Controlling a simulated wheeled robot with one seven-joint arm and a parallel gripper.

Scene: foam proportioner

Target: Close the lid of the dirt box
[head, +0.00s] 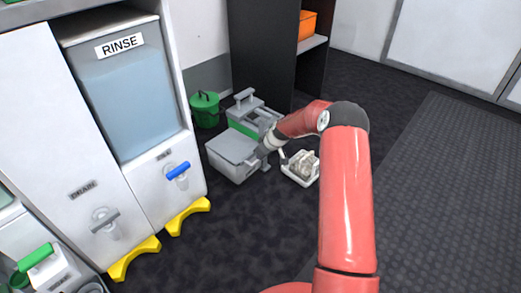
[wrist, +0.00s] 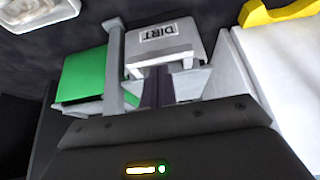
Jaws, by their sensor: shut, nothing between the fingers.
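The dirt box (head: 232,158) is a grey box on the dark floor in the head view, beside the white cabinet. In the wrist view its grey part with the DIRT label (wrist: 143,43) shows upside down. In the head view the lid looks nearly flat over the box; I cannot tell whether it is fully down. My gripper (wrist: 158,86) shows as dark fingers held together, empty, right at the grey panels below the label. Whether they touch is unclear. In the head view my gripper (head: 263,151) is at the right side of the box, partly hidden by my wrist.
A green and grey unit with a T-shaped handle (head: 244,95) stands directly behind. A green bucket (head: 205,108) is behind left. A white tray with pale items (head: 300,168) lies to the right. The RINSE tank cabinet (head: 122,85) with yellow feet stands left. Floor in front is clear.

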